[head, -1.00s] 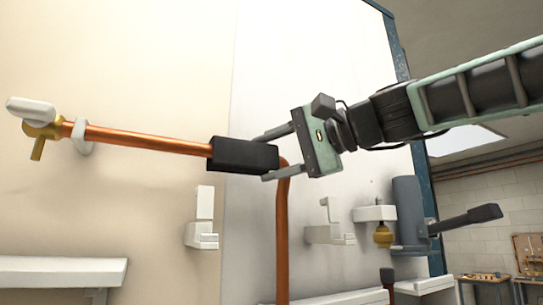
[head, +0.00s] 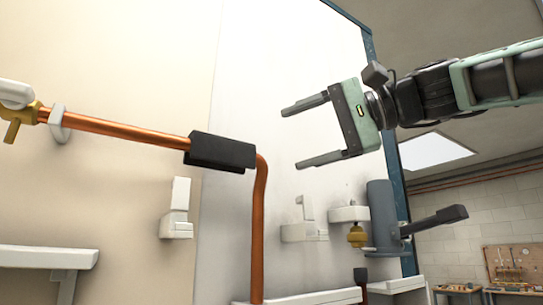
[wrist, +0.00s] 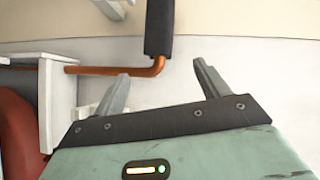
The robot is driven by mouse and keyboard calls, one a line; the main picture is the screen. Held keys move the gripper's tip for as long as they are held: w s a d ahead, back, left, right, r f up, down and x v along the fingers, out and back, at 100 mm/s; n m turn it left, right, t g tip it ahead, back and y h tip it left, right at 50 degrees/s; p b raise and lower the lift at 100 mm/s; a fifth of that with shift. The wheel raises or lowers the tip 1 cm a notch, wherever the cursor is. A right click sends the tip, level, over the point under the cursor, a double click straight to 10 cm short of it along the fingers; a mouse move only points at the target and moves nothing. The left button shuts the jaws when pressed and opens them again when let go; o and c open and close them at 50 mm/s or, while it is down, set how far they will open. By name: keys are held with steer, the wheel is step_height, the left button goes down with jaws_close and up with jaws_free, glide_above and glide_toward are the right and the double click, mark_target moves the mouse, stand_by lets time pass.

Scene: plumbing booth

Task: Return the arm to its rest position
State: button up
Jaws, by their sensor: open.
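My gripper (head: 300,134) is open and empty in the head view, to the right of the copper pipe (head: 120,130) and apart from it. My arm reaches in from the upper right. A black sleeve (head: 222,152) sits around the pipe just before its bend, and the pipe then runs down (head: 259,230). In the wrist view my gripper's two fingers (wrist: 160,85) stand apart with nothing between them. The black sleeve (wrist: 159,25) and the pipe's bend (wrist: 154,68) show beyond the fingertips.
A brass valve (head: 20,118) with a white handle ends the pipe at left. White wall brackets (head: 176,215) and a grey cylindrical fixture with a dark lever (head: 385,220) are below my gripper. A shelf (head: 45,258) is lower left. A workbench and pegboard (head: 512,262) stand far right.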

steer(key=b+v, duration=0.1)
steer(key=v, duration=0.6)
steer(key=shift+d, duration=0.2)
steer(key=s+a+f+n+g+h, duration=0.15)
steer(key=a+f+h, duration=0.25)
steer(key=f, duration=1.2)
steer(key=a+f+n+g+h, duration=0.2)
steer(key=a+f+h, duration=0.15)
steer(key=f, duration=1.25)
steer(key=s+d+f+n+g+h, duration=0.1)
steer(key=s+d+f+n+h, duration=0.1)
steer(key=s+f, duration=0.3)
steer(key=s+d+f+n+h, duration=0.2)
steer(key=s+f, duration=0.3)
steer(key=f, duration=0.8)
steer(key=s+d+f+n+g+h+b, duration=0.1)
steer(key=s+d+f+n+h, duration=0.1)
steer(key=f, duration=0.7)
steer(key=s+d+n, duration=0.1)
steer(key=s+d, duration=0.1)
steer(key=shift+s+d+f+g, duration=0.2)
steer(key=shift+s+d+g, duration=0.15)
steer(key=shift+s, duration=0.05)
steer(key=shift+h, duration=0.25)
